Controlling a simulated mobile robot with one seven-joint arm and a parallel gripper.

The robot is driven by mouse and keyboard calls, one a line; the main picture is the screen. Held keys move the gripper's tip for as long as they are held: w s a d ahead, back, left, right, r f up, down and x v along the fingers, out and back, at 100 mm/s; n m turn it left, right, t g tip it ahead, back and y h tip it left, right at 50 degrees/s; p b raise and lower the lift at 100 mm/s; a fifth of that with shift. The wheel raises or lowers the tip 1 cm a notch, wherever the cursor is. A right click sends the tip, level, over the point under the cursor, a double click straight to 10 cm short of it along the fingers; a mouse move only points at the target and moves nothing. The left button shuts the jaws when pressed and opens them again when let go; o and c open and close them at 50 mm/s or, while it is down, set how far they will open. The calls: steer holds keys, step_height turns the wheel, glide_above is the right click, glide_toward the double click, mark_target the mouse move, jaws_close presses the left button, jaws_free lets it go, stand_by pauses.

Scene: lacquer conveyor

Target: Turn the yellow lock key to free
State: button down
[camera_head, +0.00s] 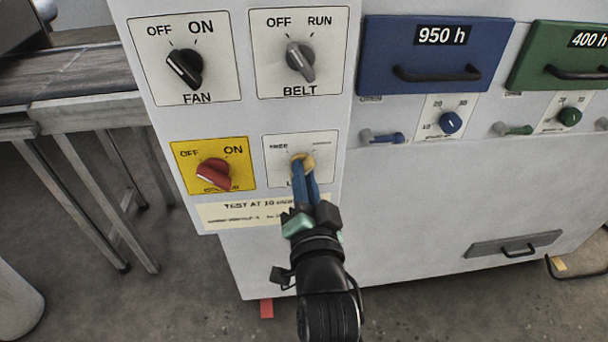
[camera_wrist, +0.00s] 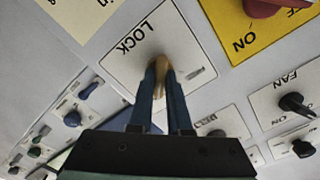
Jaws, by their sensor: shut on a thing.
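The yellow lock key (camera_head: 308,160) sits on a white plate (camera_head: 330,146) at the lower right of the switch panel in the head view. The plate reads FREE at its upper left; the word at its upper right is too small to read. My gripper (camera_head: 304,172) reaches up from below with its blue fingers shut on the key. In the wrist view the key (camera_wrist: 160,85) is pinched between the fingertips (camera_wrist: 158,75), and LOCK shows on its plate. The fingers hide much of the key, so its exact pointing direction is hard to tell.
A red switch (camera_head: 214,173) on a yellow plate is close left of the key. The FAN knob (camera_head: 185,67) and BELT knob (camera_head: 300,61) are above. Blue (camera_head: 430,50) and green (camera_head: 560,52) drawers are at right. The panel below is mostly bare.

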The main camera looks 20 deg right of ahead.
steer(key=n+p, duration=0.2)
steer(key=n, duration=1.7)
steer(key=shift+n, duration=0.4)
stand_by(1.0)
steer(key=c, duration=0.9)
jaws_free()
steer(key=shift+a, duration=0.1)
steer(key=shift+o, duration=0.2)
steer(key=shift+s, duration=0.1)
steer(key=v, duration=1.2)
steer(key=shift+s, duration=0.4)
